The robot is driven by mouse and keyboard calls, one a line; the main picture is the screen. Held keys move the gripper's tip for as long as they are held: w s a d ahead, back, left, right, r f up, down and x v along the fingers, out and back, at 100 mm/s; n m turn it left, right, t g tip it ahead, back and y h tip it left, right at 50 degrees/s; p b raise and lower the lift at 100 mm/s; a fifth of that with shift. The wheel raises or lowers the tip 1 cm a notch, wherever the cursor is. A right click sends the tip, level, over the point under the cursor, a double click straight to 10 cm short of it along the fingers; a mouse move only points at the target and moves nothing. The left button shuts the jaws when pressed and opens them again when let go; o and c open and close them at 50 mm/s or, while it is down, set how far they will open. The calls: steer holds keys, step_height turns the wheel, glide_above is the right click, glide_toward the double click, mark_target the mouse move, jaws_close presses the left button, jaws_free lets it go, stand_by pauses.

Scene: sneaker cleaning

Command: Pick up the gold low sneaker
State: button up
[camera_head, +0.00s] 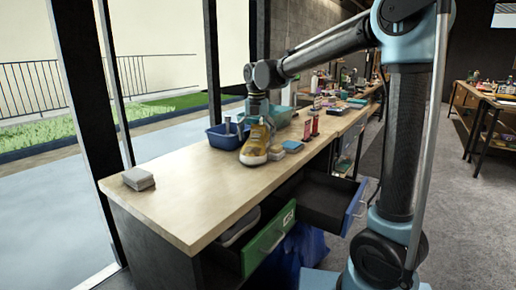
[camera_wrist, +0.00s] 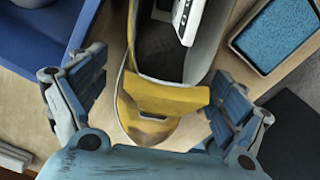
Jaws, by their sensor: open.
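The gold low sneaker (camera_head: 254,146) stands on the wooden workbench (camera_head: 196,188), sole down, with its white toe cap toward the front. In the wrist view the sneaker (camera_wrist: 165,98) fills the middle, with its gold heel end and dark opening seen from above. My gripper (camera_wrist: 160,85) is open and points down over it. One finger is on each side of the sneaker, and I see no clear contact. In the head view my gripper (camera_head: 257,112) is above the rear of the sneaker, and its fingertips are partly hidden.
A blue tub (camera_head: 224,136) stands close left of the sneaker. A blue sponge (camera_wrist: 275,35) in a tray lies to the right in the wrist view. Small bottles and cards stand farther back. A grey stack (camera_head: 138,179) lies near the front left. Drawers (camera_head: 268,240) hang open below.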

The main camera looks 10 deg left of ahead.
steer(key=c, duration=1.6)
steer(key=shift+o, duration=0.2)
